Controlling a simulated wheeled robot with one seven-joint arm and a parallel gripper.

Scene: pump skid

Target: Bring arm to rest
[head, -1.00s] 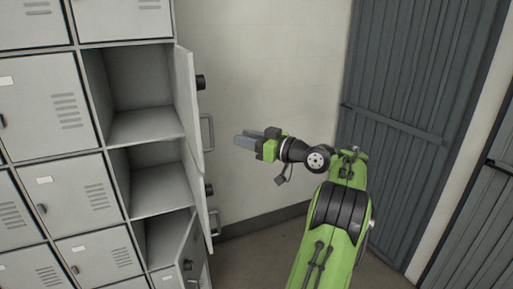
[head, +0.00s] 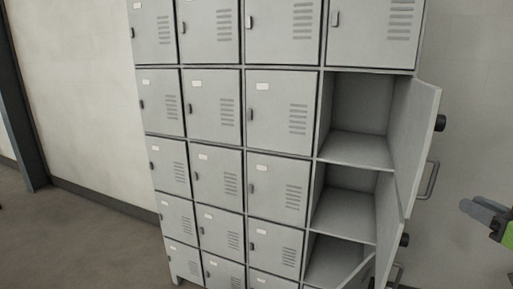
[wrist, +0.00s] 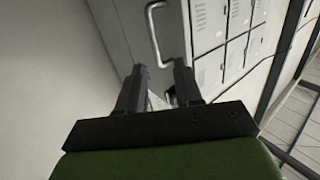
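My gripper (head: 484,212) shows at the right edge of the head view, with grey fingers and a bit of green body. The rest of my arm is out of that view. In the wrist view my gripper (wrist: 160,66) has its two dark fingers apart, with a gap and nothing held between them. Ahead of the fingers is a grey locker door with a bar handle (wrist: 156,30). In the head view the gripper is right of the open upper locker door (head: 416,140), apart from it.
A grey locker bank (head: 215,110) fills the middle of the head view. Several doors in its right column stand open, showing empty compartments (head: 356,150). A bar handle (head: 430,180) sticks out toward my gripper. Bare floor (head: 75,235) is free at the left.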

